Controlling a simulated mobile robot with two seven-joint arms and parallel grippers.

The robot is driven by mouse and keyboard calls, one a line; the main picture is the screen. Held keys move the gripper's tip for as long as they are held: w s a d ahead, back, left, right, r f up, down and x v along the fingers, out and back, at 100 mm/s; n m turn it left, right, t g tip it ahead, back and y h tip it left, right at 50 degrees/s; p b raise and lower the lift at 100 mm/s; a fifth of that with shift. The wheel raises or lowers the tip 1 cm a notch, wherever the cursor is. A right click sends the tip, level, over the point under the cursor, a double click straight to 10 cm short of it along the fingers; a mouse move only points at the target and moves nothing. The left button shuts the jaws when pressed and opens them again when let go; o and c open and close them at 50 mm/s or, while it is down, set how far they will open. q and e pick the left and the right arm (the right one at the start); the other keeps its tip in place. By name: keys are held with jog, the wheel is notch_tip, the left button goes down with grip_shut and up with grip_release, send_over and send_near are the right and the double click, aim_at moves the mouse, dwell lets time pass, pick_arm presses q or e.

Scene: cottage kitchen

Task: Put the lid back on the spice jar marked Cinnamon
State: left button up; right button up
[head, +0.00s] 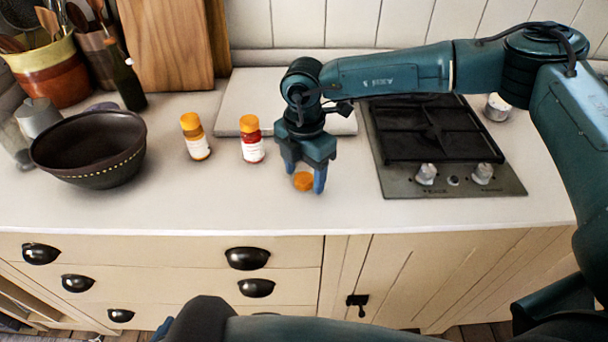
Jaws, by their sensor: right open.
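A small orange lid (303,182) is on the counter, low between the fingers of my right gripper (304,182). My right gripper points down and is open around the lid; I cannot tell whether a finger touches it. Two spice jars stand upright to its left: a jar with a red body and a white label (252,142), and a jar with an orange-yellow top and a white label (195,138). The labels are too small to read, so I cannot tell which is Cinnamon. Only a bluish tip of what seems my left gripper (163,328) shows at the bottom edge.
A dark bowl (92,160) stands at the left, with a bottle (126,82) and utensil pots behind. A pale board (235,98) lies behind the jars. A gas hob (440,150) is right of my gripper. The front counter strip is clear.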

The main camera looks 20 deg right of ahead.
jog(key=shift+f, duration=0.15)
jog(key=shift+c, duration=0.5)
jog(key=c, duration=1)
